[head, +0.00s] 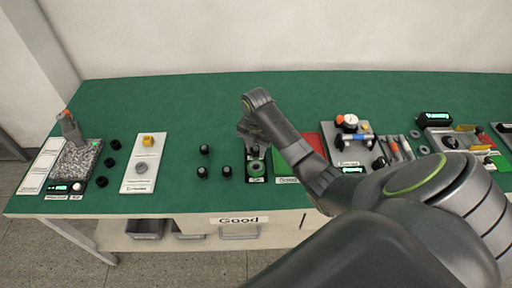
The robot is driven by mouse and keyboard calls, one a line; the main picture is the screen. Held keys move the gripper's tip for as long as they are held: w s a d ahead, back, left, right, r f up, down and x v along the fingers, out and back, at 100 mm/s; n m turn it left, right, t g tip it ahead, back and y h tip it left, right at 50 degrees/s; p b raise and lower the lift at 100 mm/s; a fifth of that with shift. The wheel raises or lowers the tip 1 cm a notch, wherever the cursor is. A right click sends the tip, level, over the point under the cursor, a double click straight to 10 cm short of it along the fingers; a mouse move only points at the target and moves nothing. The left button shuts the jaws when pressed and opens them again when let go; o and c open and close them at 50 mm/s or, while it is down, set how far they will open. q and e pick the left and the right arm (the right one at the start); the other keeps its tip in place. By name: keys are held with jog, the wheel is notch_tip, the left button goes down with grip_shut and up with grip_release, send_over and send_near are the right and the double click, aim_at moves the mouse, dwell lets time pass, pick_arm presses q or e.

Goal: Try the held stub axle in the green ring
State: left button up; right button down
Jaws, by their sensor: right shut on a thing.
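My right gripper (253,144) reaches in from the right and points down, just above and behind the green ring (256,168). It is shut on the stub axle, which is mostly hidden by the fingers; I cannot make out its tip. The green ring lies on a small black base with a label at its front edge. The axle's end appears close to the ring, but I cannot tell whether it touches it. My left gripper is not in view.
Several black cylindrical parts (203,172) stand left of the ring. A red tray (310,144) and a green tray (283,163) are to its right. A white board (140,178) and a granite block (78,160) sit further left. The back of the green table is clear.

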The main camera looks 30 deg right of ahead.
aim_at(256, 158)
jog(key=shift+f+b, duration=1.3)
jog(key=shift+b, duration=0.2)
jog(key=shift+f, duration=0.75)
jog(key=shift+p, duration=1.1)
jog(key=shift+f+b, duration=0.3)
jog(key=shift+f, duration=0.25)
dwell(1.3)
jog(key=shift+r, duration=0.15)
dwell(0.7)
jog(key=shift+r+p, duration=0.65)
jog(key=shift+p, duration=0.35)
jog(key=shift+a, duration=0.15)
